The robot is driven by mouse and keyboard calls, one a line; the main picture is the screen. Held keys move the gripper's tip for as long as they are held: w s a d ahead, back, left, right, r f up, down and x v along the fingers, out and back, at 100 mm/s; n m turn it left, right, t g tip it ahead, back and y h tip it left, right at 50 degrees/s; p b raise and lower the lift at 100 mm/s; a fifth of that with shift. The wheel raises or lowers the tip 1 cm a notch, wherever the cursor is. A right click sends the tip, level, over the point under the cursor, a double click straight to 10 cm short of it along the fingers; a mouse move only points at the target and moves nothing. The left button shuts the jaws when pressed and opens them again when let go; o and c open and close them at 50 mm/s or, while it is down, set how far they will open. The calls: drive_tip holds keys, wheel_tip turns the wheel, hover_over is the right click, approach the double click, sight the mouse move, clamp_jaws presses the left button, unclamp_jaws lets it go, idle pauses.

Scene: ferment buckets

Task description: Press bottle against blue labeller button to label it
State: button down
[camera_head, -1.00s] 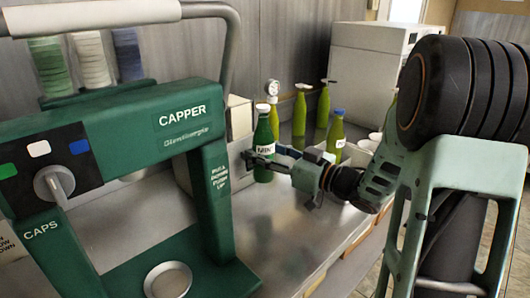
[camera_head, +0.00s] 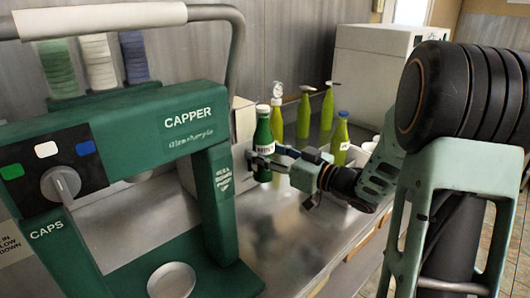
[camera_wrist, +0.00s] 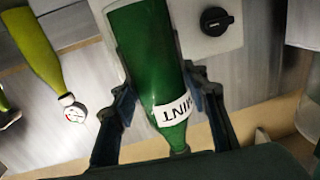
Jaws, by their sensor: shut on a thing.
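A dark green bottle (camera_head: 264,130) with a white cap stands upright in my gripper (camera_head: 257,163), near a pale box. The bottle (camera_wrist: 148,55) also shows in the wrist view, with a white label reading MINT. My gripper (camera_wrist: 160,80) is shut around it, one finger on each side. The pale box (camera_head: 243,122), perhaps the labeller, is partly hidden behind the green capper. In the wrist view a white panel with a black knob (camera_wrist: 216,21) lies close beside the bottle. I cannot make out a blue button on it, nor whether the bottle touches it.
The green capper (camera_head: 215,190) stands at the left, close to the bottle. Several yellow-green bottles stand behind and right of my gripper, one with a blue cap (camera_head: 341,140). A white appliance (camera_head: 370,75) is at the back. The front counter (camera_head: 290,235) is clear.

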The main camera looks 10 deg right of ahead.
sight(270, 154)
drive_tip(key=shift+r, duration=0.2)
idle(0.4)
drive_tip(key=shift+s+a+v, duration=0.1)
drive_tip(key=shift+v, duration=1.15)
drive_tip(key=shift+s+a+v, duration=0.1)
drive_tip(key=shift+a+v, duration=0.05)
drive_tip(key=shift+v, duration=1.05)
drive_tip(key=shift+p, duration=0.35)
drive_tip(key=shift+s+d+r+p, duration=0.3)
drive_tip(key=shift+s+d, duration=0.15)
drive_tip(key=shift+s, duration=0.15)
drive_tip(key=shift+s+d+r+p, duration=0.3)
drive_tip(key=shift+s+d, duration=0.1)
drive_tip(key=shift+s, duration=0.2)
drive_tip(key=shift+s+d+r+p, duration=0.3)
drive_tip(key=shift+s+d, duration=0.15)
drive_tip(key=shift+s, duration=0.25)
drive_tip(key=shift+s+d+r+p, duration=0.3)
drive_tip(key=shift+s+d, duration=0.2)
drive_tip(key=shift+s, duration=0.25)
drive_tip(key=shift+s+d+r+p, duration=0.25)
drive_tip(key=shift+s+d, duration=0.2)
drive_tip(key=shift+s, duration=0.25)
